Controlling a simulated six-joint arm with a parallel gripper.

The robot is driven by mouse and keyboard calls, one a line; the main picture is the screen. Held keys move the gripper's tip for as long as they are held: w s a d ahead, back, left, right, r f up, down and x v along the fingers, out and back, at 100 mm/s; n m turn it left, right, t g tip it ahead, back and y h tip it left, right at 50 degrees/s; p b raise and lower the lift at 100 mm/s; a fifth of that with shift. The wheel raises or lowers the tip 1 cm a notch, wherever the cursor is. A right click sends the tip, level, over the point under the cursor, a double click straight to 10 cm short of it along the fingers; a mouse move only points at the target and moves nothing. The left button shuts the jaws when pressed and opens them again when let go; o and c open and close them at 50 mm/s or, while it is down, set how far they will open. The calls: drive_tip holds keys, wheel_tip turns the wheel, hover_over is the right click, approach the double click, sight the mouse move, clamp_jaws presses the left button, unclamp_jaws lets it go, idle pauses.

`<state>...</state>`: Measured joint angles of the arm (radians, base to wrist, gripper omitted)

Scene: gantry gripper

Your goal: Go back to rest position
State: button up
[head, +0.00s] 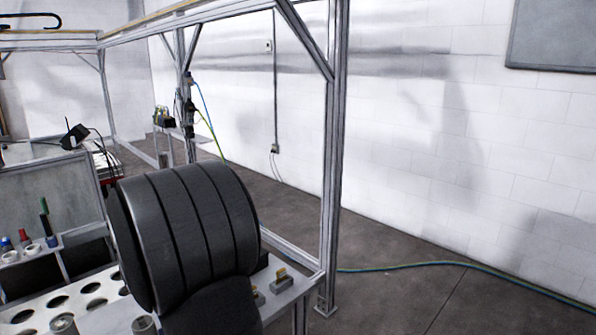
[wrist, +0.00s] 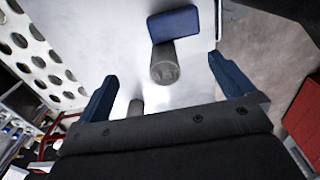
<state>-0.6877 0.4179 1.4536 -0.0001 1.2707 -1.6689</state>
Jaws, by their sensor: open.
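My gripper (wrist: 162,68) shows in the wrist view with its two blue fingers wide apart and nothing held between them. Past the fingers, a grey cylinder (wrist: 165,62) stands on a pale surface (wrist: 205,45), against or close to a blue block (wrist: 173,25). A second small grey cylinder (wrist: 136,107) is partly hidden by the gripper body near the left finger. The gap between fingers and cylinder cannot be judged. In the head view, my large dark arm link covers the middle of the bench, and the gripper is out of sight.
A white plate with round holes (head: 50,312) lies front left; two metal cylinders (head: 63,325) (head: 144,325) stand by it. A rack (head: 30,252) with markers is at left. A frame post (head: 332,160) rises at the right; floor beyond is open.

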drive_tip(key=shift+f, duration=1.1)
drive_tip(key=d+r+m+g+y, duration=0.1)
drive_tip(key=d+r+m+y, duration=0.1)
drive_tip(key=r+m, duration=0.5)
drive_tip(key=d+r+m+y, duration=0.2)
drive_tip(key=d+m, duration=0.1)
drive_tip(key=m, duration=0.8)
drive_tip(key=x, duration=0.9)
drive_tip(key=shift+s+a+f, duration=0.2)
drive_tip(key=shift+a+f, duration=0.1)
drive_tip(key=shift+a, duration=0.05)
drive_tip(key=shift+r, duration=0.1)
drive_tip(key=v, duration=1)
drive_tip(key=shift+d, duration=0.2)
